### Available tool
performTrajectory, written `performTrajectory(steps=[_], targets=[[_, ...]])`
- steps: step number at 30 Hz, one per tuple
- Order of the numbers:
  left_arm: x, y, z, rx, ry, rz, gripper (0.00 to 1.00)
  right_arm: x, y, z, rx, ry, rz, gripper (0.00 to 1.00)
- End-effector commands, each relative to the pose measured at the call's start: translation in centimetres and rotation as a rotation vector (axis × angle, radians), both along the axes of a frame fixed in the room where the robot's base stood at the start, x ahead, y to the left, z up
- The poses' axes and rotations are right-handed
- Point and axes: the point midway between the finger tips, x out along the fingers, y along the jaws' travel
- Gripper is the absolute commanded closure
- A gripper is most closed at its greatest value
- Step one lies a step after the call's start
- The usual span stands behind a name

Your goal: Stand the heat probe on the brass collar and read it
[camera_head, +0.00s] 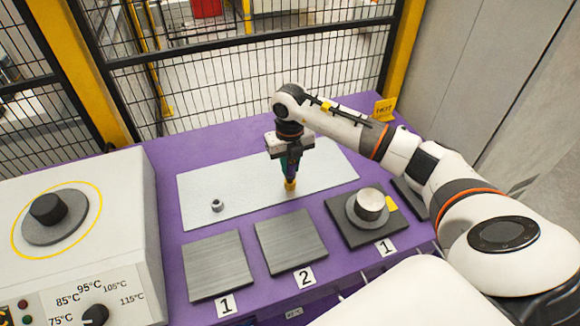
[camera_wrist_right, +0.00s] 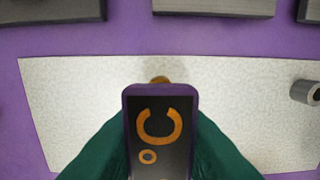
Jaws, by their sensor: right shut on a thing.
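Whether probe and collar touch, I cannot tell. My left gripper is not in view.
A grey steel collar (camera_head: 217,205) stands on the mat's left part. Dark plates numbered 1 (camera_head: 217,265) and 2 (camera_head: 290,242) lie in front. Right of them a metal cylinder (camera_head: 370,204) sits on a dark plate. A heater box (camera_head: 110,235) with dials fills the left; a HOT sign (camera_head: 384,109) stands behind.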

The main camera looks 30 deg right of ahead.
Motion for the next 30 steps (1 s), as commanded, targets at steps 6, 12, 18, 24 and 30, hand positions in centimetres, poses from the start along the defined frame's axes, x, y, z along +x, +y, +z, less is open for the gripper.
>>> performTrajectory(steps=[6, 12, 18, 24, 30], targets=[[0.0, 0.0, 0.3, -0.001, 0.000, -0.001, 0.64, 0.0, 0.0, -1.9, 0.001, -0.001, 0.002, 1.00], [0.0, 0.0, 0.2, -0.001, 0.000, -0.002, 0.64, 0.0, 0.0, -2.0, 0.000, -0.001, 0.002, 1.00], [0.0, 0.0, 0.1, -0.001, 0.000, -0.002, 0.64, 0.0, 0.0, -2.1, 0.000, -0.001, 0.001, 0.59], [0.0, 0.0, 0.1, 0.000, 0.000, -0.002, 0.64, 0.0, 0.0, -2.1, 0.000, 0.000, 0.001, 0.55], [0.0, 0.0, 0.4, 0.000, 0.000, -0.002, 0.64, 0.0, 0.0, -1.5, 0.000, -0.001, 0.001, 0.55]])
